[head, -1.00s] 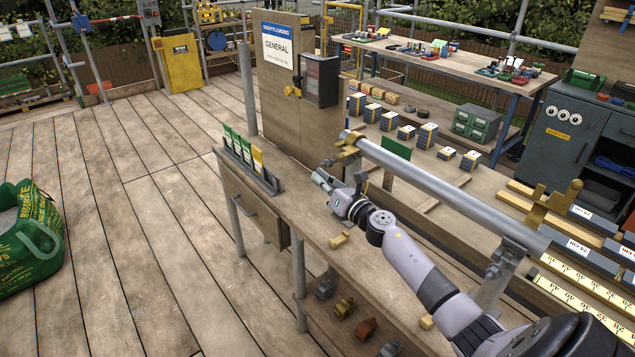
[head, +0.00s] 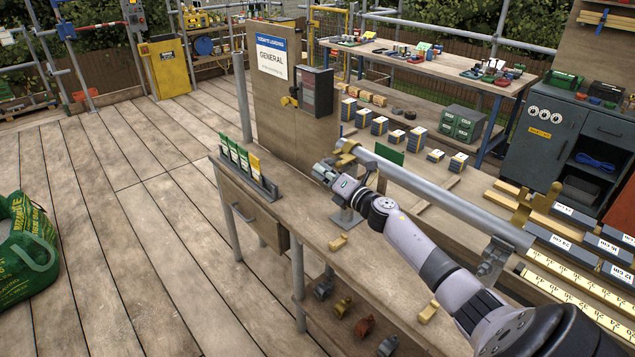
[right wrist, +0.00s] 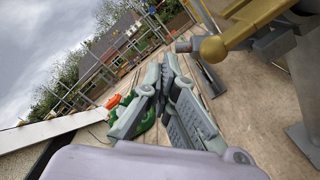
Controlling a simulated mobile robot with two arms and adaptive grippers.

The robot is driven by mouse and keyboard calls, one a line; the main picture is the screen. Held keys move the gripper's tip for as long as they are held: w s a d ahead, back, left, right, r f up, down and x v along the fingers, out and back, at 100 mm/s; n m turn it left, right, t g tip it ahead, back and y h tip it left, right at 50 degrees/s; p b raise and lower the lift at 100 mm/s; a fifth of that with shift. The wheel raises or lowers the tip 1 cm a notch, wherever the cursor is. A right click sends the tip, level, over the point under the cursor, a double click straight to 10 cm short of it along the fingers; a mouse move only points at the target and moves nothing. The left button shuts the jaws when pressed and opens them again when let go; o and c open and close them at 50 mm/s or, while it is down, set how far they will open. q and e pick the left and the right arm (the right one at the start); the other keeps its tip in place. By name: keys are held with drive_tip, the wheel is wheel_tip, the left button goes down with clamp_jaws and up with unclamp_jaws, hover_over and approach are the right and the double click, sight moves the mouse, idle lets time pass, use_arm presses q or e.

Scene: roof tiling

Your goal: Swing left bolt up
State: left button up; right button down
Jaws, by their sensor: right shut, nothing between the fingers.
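A grey tube (head: 440,193) runs along the bench. A brass-coloured clamp (head: 345,152) sits at its far left end. In the right wrist view a brass arm with a rounded end (right wrist: 213,48) reaches in from the upper right, with a grey tip beside it. I cannot tell for certain which part is the left bolt. My right gripper (head: 321,172) is just left of and slightly below this clamp. In the right wrist view its fingers (right wrist: 160,70) are together with nothing between them, left of the brass end. My left gripper is out of view.
A rack of green and yellow packets (head: 248,170) sits on the bench's left edge. An upright board (head: 297,117) with a dark box rises behind the gripper. Small wooden blocks (head: 338,242) lie on the bench.

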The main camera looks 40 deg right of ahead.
drive_tip(key=d+r+m+p, duration=0.3)
drive_tip(key=d+r+m, duration=0.2)
drive_tip(key=d+m, duration=0.1)
drive_tip(key=shift+w+d+r+m+p, duration=0.25)
drive_tip(key=shift+d+m+p, duration=0.05)
drive_tip(key=shift+m, duration=0.4)
drive_tip(key=shift+d, duration=0.15)
idle(0.4)
